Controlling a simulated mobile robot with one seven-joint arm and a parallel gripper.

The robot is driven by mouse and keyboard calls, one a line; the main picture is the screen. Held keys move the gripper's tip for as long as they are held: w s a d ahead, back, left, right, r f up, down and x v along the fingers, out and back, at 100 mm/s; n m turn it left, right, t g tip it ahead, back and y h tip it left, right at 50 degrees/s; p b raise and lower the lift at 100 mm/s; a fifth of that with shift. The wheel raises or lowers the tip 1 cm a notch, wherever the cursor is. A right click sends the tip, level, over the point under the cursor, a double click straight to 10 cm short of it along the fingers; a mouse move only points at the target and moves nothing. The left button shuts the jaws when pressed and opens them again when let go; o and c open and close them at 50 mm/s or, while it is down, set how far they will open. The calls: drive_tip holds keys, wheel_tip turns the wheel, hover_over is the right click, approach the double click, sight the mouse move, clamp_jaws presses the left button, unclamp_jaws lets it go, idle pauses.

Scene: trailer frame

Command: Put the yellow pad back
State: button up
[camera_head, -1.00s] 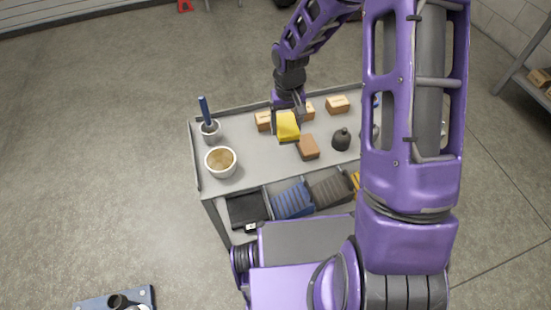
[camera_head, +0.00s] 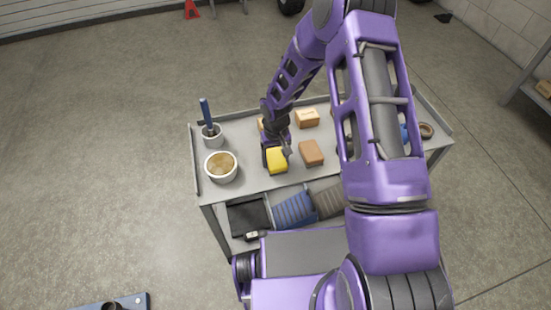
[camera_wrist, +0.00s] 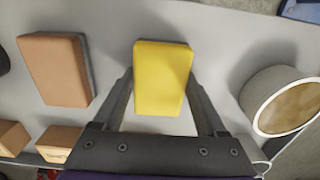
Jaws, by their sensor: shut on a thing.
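The yellow pad (camera_head: 277,160) is a small block near the front edge of the grey cart top. It lies between the white bowl and a brown pad (camera_head: 311,153). My gripper (camera_head: 276,148) is over it from behind. In the wrist view the yellow pad (camera_wrist: 160,80) sits between the two fingers of my gripper (camera_wrist: 160,95), which are shut on it. The brown pad (camera_wrist: 55,70) is at its left there, apart from it. I cannot tell whether the yellow pad touches the cart top.
The white bowl (camera_head: 221,167) with brown contents and a cup (camera_head: 213,135) with a blue handle stand at the left. Cardboard boxes (camera_head: 307,118) stand at the back. My arm hides part of the right side.

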sight(276, 158)
drive_tip(key=shift+f, duration=0.2)
drive_tip(key=o, duration=1.2)
drive_tip(key=shift+r, duration=0.1)
drive_tip(key=shift+o, duration=0.2)
drive_tip(key=shift+r, duration=0.1)
wheel_tip(276, 158, up, 12)
drive_tip(key=p, duration=0.1)
drive_tip(key=shift+p, duration=0.4)
drive_tip(key=shift+d, duration=0.1)
